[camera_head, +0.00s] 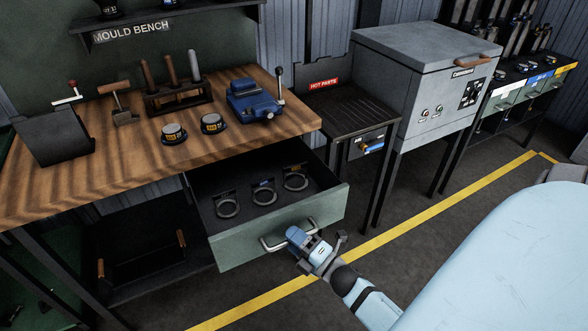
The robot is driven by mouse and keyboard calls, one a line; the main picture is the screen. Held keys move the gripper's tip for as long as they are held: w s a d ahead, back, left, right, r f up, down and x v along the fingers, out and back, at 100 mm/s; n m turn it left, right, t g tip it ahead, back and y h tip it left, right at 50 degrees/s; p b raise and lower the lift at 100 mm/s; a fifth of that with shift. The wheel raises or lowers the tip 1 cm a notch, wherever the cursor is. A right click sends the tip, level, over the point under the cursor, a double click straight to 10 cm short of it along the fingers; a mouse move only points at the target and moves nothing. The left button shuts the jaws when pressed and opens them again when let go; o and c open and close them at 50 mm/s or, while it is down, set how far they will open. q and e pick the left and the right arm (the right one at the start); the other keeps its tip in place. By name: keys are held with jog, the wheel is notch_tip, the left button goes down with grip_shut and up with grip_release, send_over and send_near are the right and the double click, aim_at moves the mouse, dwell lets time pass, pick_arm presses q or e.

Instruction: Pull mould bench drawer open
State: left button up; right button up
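The mould bench (100,172) has a striped wooden top and stands at the left under a "MOULD BENCH" sign (131,31). Its green-grey drawer (235,247) is pulled well out, and several dark ring-shaped parts lie inside. The drawer's pale bar handle (275,243) is on the front panel. My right gripper (298,240) is at the right end of this handle. Its fingertips are partly hidden by its own body, so I cannot tell whether it grips the handle. My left gripper is not in view.
On the bench top are a blue vise (252,101), two round tins (174,133) and a tool rack (178,96). A hot parts table (352,108) and a grey oven (420,75) stand to the right. The floor before the drawer is clear, with a yellow line.

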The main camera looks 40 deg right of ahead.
jog(key=shift+s, duration=0.1)
jog(key=v, duration=1.3)
jog(key=shift+s+b, duration=0.3)
jog(key=shift+s, duration=0.05)
jog(key=shift+d, duration=0.1)
jog(key=shift+f, duration=0.1)
